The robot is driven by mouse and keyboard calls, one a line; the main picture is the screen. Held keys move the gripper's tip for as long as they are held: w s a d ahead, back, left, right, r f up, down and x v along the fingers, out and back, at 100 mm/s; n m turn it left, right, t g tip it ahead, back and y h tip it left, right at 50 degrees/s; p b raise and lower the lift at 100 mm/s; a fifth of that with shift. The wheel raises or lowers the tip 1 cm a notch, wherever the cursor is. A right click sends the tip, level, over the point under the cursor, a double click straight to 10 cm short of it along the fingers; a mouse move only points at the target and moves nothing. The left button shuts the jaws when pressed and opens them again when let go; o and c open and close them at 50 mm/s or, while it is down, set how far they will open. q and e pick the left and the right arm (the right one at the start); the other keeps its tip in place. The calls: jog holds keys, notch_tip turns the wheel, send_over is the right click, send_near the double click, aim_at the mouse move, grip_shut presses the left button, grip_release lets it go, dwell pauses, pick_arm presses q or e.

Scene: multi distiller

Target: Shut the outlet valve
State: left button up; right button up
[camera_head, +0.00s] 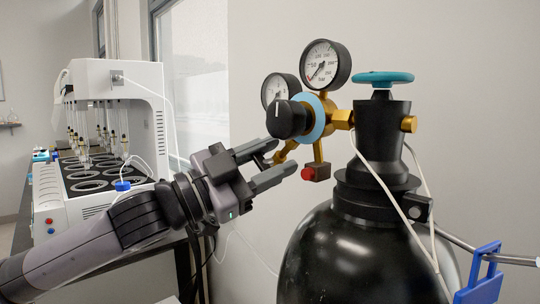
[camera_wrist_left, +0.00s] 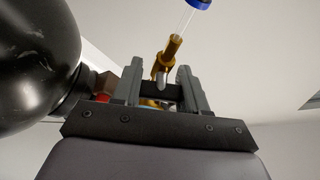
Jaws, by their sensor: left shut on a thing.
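The regulator has a brass body (camera_head: 342,119), a black knob (camera_head: 287,119) with a light-blue ring, and two gauges. A brass outlet branch (camera_head: 284,151) runs down to the left. The outlet valve's dark handle, mostly hidden in the head view, shows as a dark bar (camera_wrist_left: 160,89) between the fingers in the left wrist view. My left gripper (camera_head: 283,158) is shut on this handle below the black knob. A brass outlet tube (camera_wrist_left: 170,52) rises beyond the fingertips in the wrist view. My right gripper is in neither view.
A black gas cylinder (camera_head: 355,250) with a teal handwheel (camera_head: 383,78) stands to the right of my gripper. A red-capped fitting (camera_head: 309,173) hangs close by. A white multi distiller (camera_head: 127,95) stands at the left. White tubes hang over the cylinder.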

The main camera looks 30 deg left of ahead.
pick_arm(q)
jog(key=shift+r+m+p, duration=0.15)
jog(key=shift+m+p, duration=0.45)
jog(key=shift+p, duration=0.15)
jog(key=shift+m+g, duration=0.3)
jog(key=shift+g, duration=0.1)
jog(key=shift+f, duration=0.2)
jog(key=o, duration=1.1)
jog(key=shift+c, duration=0.2)
